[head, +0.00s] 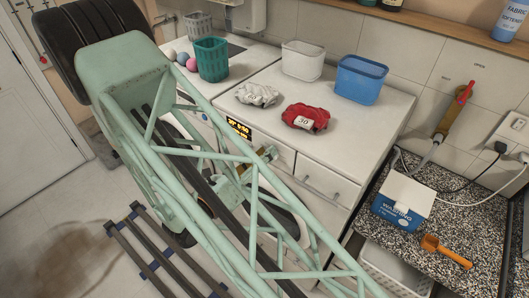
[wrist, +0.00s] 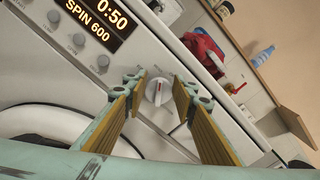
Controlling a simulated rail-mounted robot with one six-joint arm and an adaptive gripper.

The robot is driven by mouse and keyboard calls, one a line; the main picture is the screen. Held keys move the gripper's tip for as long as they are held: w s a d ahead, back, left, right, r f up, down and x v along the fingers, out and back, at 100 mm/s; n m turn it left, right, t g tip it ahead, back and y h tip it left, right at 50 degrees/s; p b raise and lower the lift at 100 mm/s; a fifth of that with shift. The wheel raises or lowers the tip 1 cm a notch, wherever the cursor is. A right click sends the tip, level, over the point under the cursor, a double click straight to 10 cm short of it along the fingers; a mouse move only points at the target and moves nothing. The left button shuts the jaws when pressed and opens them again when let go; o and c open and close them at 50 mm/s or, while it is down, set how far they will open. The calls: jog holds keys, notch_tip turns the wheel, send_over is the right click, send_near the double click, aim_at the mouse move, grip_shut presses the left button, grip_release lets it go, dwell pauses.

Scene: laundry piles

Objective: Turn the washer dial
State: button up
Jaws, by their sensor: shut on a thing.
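The washer dial (wrist: 158,88) is a round white knob with a small red mark, on the washer's white front panel (wrist: 140,40). In the wrist view it sits between the yellow-lined fingers of my gripper (wrist: 159,92), which is shut on it. In the head view my gripper (head: 258,166) is at the panel, partly behind my green lattice arm, and I cannot make out the dial there. The washer display (wrist: 96,20) reads 0:50 and SPIN 600; it also shows in the head view (head: 238,128). The round washer door (wrist: 45,128) is below the panel.
Red cloth (head: 305,117), pale cloth (head: 256,94), a white bin (head: 303,61) and a blue bin (head: 360,80) stand on top. A green basket (head: 211,60) is farther left. A speckled counter (head: 470,210) with a detergent box (head: 402,200) is at right.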

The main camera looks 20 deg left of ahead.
jog(key=shift+n, duration=0.3)
jog(key=o, duration=0.9)
jog(key=shift+c, duration=0.2)
jog(key=shift+s+a, duration=0.1)
jog(key=v, duration=1.1)
jog(key=shift+s, duration=0.4)
jog(key=shift+a, duration=0.1)
dwell(0.3)
